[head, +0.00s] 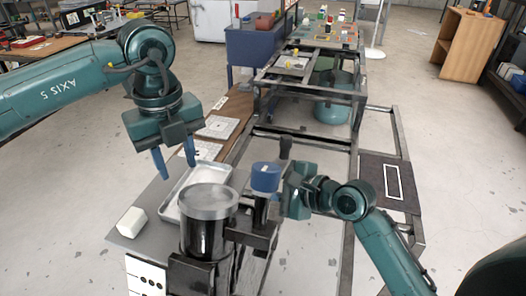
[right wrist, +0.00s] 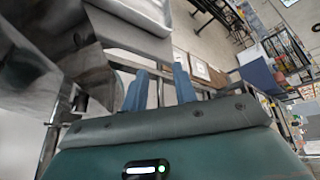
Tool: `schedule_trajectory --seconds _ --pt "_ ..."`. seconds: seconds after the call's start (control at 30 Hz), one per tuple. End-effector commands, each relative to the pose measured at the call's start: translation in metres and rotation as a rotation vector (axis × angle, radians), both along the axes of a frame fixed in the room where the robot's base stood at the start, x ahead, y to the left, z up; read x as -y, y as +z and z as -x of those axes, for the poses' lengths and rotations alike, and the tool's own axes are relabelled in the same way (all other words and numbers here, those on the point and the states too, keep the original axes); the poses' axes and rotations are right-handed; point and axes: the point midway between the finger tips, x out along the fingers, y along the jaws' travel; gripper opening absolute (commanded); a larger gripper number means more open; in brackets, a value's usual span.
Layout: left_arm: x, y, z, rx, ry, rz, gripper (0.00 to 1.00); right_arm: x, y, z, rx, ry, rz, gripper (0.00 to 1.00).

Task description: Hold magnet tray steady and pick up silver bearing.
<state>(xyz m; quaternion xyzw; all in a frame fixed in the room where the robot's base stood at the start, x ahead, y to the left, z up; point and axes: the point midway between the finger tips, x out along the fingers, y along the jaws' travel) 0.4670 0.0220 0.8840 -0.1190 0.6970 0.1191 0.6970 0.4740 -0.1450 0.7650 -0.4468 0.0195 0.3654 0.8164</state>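A shallow silver rectangular tray (head: 172,212) lies on the grey work surface, partly hidden behind a black cylinder with a round grey top (head: 207,200). I cannot make out a silver bearing for certain. My left gripper (head: 176,166) hangs above the tray's far left part, its two blue fingers pointing down and apart, with nothing between them. My right gripper (head: 268,178) is right of the black cylinder, by a dark upright post. In the right wrist view its blue fingers (right wrist: 160,78) are apart and I see nothing held between them.
A white block (head: 131,222) sits at the surface's left edge. Perforated light plates (head: 217,127) lie beyond the tray. A dark metal frame (head: 305,128) and a teal tank (head: 336,105) stand farther back.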

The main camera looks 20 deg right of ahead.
Motion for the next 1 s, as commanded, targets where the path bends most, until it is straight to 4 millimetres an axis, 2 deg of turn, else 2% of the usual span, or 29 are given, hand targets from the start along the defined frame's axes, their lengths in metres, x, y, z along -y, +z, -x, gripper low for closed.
schedule_trajectory --seconds 0.03,0.2,0.43,0.67,1.0 --pt "0.0 0.0 0.0 0.0 0.0 0.0 0.36 0.001 0.01 -0.01 -0.078 -0.006 -0.086 0.28" --pt "0.0 0.0 0.0 0.0 0.0 0.0 0.36 0.0 0.037 -0.025 -0.363 -0.02 -0.346 0.28" --pt "0.0 0.0 0.0 0.0 0.0 0.0 0.36 0.0 0.061 -0.03 -0.579 -0.026 -0.508 0.28" --pt "0.0 0.0 0.0 0.0 0.0 0.0 0.36 -0.014 0.058 -0.039 -0.614 -0.026 -0.534 0.28" --pt "0.0 0.0 0.0 0.0 0.0 0.0 0.36 -0.065 0.032 -0.072 -0.613 -0.027 -0.532 0.28"
